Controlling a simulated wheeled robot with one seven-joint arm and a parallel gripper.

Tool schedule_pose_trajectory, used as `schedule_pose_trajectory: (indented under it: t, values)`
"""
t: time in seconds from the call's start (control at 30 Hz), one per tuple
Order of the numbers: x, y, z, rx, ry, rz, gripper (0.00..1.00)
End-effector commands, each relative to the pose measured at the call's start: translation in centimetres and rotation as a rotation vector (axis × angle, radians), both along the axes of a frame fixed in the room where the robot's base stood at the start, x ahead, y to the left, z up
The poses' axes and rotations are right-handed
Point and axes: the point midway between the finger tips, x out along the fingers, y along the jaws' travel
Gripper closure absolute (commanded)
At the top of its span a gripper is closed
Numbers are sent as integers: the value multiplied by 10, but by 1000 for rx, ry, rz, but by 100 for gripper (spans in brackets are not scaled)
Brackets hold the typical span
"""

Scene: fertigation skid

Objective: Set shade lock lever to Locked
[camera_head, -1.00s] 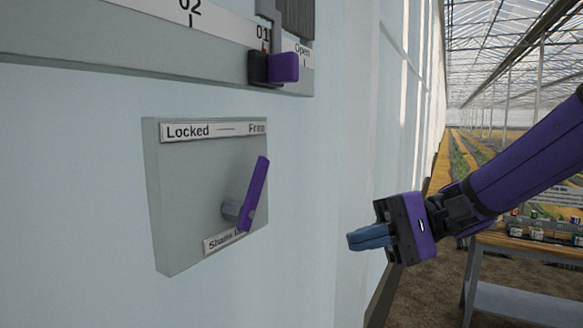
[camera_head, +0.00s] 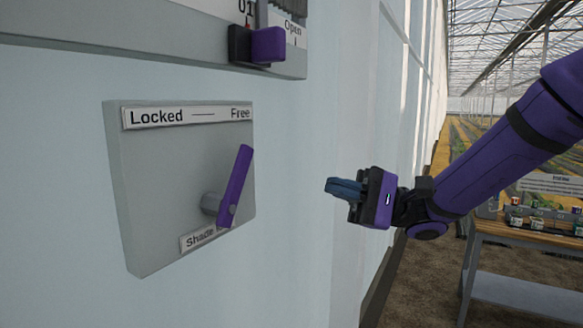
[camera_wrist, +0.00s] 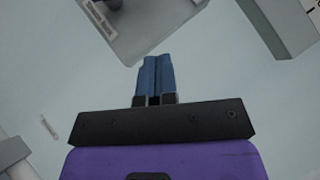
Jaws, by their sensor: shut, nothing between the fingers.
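The shade lock lever (camera_head: 236,187) is a purple bar on a grey pivot. It is mounted on a grey plate (camera_head: 160,185) on the pale wall. In the head view it tilts up and right, with its tip just under the word "Free" on the label strip (camera_head: 187,116); "Locked" is at the strip's left end. My gripper (camera_head: 333,188) is to the right of the lever, apart from it, with blue fingers shut and empty, pointing left. In the wrist view the shut fingers (camera_wrist: 155,62) point toward the plate (camera_wrist: 150,28), only partly in view; the lever's purple bar does not show there.
Above the plate is a grey slider panel (camera_head: 130,57) with a purple handle (camera_head: 267,45) near an "Open" mark. A wooden-topped bench (camera_head: 520,236) with small items stands at right. Free space lies between my gripper and the plate.

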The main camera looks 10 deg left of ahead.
Motion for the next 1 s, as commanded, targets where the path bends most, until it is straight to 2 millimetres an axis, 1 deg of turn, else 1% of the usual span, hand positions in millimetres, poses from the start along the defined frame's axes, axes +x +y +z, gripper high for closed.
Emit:
schedule_pose_trajectory:
  t: [0.17, 0.6, 0.7, 0.8, 1.0]
  values:
    - [-7, 19, 7, 0, -1, 3, 100]
    - [-31, 90, 36, 1, -2, 3, 100]
    - [-45, 93, 44, 0, -2, 2, 100]
    - [-53, 96, 49, -1, -1, 2, 100]
    - [-61, 99, 54, -1, -1, 0, 100]
